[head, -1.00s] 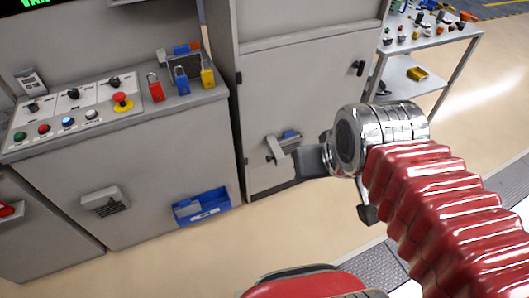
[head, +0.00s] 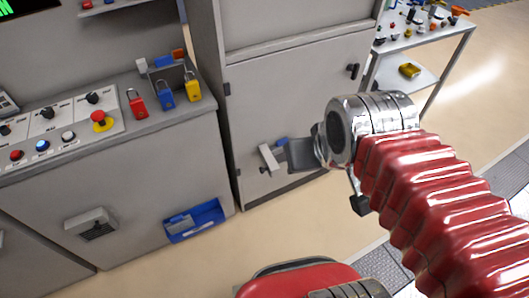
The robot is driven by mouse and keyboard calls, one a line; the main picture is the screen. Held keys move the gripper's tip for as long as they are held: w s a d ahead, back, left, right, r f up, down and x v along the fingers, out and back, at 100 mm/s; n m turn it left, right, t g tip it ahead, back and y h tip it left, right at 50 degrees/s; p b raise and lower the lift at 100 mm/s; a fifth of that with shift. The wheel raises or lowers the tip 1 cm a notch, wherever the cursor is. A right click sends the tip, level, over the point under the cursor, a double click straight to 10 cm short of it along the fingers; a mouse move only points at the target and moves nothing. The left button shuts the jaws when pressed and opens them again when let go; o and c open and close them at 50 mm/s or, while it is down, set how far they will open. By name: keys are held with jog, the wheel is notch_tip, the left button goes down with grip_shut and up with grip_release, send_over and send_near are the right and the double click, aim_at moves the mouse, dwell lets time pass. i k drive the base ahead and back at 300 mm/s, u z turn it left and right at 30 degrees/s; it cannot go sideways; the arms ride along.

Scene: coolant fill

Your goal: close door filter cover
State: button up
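The filter cover (head: 268,159) is a small light grey piece low on the grey cabinet door (head: 300,95). It appears tilted out from the door, with a blue part (head: 282,142) showing behind its upper right. My gripper (head: 302,154) is just right of the cover, at the end of my red-sleeved arm. A flat dark grey finger points left towards the cover. It seems to overlap the cover's right side in the picture; I cannot tell whether they touch. The gap between the fingers is not visible, and nothing held can be seen.
A grey console (head: 130,150) with buttons and red, blue and yellow padlocks stands left. A shelf cart (head: 425,45) stands right of the cabinet. The beige floor (head: 450,125) on the right is clear.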

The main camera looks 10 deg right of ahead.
aim_at(272, 167)
jog(key=i, duration=0.7)
jog(key=u, duration=1.85)
jog(key=i, duration=0.2)
jog(key=u, duration=0.65)
